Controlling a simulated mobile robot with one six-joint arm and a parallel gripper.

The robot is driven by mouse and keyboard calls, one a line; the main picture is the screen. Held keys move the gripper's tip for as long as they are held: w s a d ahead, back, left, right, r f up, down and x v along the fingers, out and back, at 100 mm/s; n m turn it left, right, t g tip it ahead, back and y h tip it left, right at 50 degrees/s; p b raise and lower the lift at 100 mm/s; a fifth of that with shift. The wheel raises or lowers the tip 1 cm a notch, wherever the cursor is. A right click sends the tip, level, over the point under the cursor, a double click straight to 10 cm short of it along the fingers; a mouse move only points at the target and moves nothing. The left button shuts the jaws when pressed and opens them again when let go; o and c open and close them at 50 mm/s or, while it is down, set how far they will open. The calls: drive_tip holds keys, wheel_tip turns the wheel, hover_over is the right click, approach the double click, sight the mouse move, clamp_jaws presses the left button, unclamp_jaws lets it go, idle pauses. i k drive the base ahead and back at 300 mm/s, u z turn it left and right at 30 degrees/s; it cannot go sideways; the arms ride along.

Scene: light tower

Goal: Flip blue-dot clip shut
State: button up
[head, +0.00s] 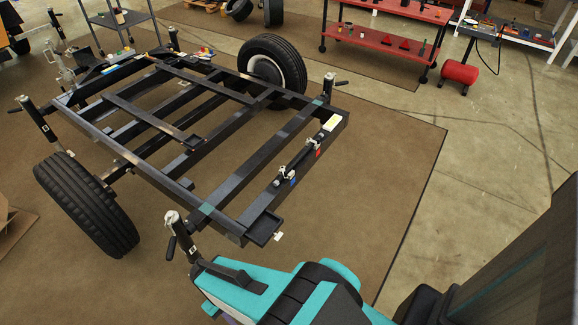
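A blue dot (293,181) marks the near rail of a black trailer frame (225,215). Just left of it is a small pale clip (281,172), which seems to stick up from the rail at one end of a dark cylinder (294,160). The clip is too small here to tell surely whether it is open or shut. A second pale clip (308,143) is at the cylinder's other end, beside a red dot (317,153). My teal and black arm fills the bottom centre, apart from the clips in the picture. I cannot see my gripper's fingertips.
Upright jacks with handles stand at the frame's corners, one (173,222) close to my arm. Wheels flank the frame, one at left (87,205). The brown mat (385,180) right of the frame is clear. A red cart (385,45) stands behind.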

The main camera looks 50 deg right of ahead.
sight(284, 170)
drive_tip(key=z, duration=0.35)
drive_tip(key=k, duration=1.5)
drive_tip(key=u, duration=0.4)
drive_tip(key=i, duration=1)
drive_tip(key=u, duration=0.1)
